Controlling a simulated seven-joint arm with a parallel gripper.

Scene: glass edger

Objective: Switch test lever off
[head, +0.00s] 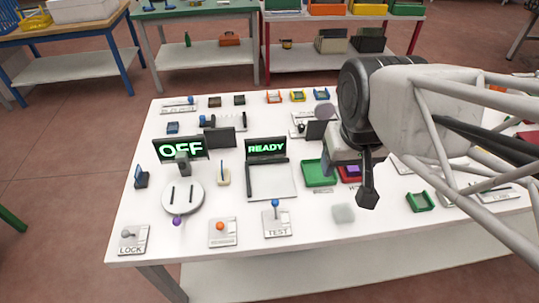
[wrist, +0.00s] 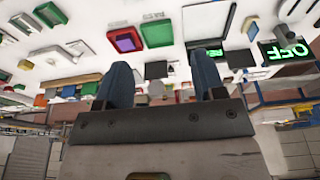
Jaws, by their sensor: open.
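The test lever (head: 275,204) has a blue ball on a short stem and stands roughly upright on a pale plate marked TEST (head: 280,233), near the front edge of the white table. I cannot tell from its tilt which setting it is in. My gripper (head: 368,195) is to the right of the lever and above the table, apart from it. In the wrist view my gripper (wrist: 163,82) shows two blue-grey fingers spread apart with nothing between them. I cannot make out the test lever in the wrist view.
A LOCK lever (head: 128,236) and an orange-knobbed plate (head: 220,230) stand left of the test lever. Behind are a READY screen (head: 265,147), an OFF screen (head: 180,149) and a round disc (head: 183,198). A green tray (head: 318,173) and a grey block (head: 343,213) are near my gripper.

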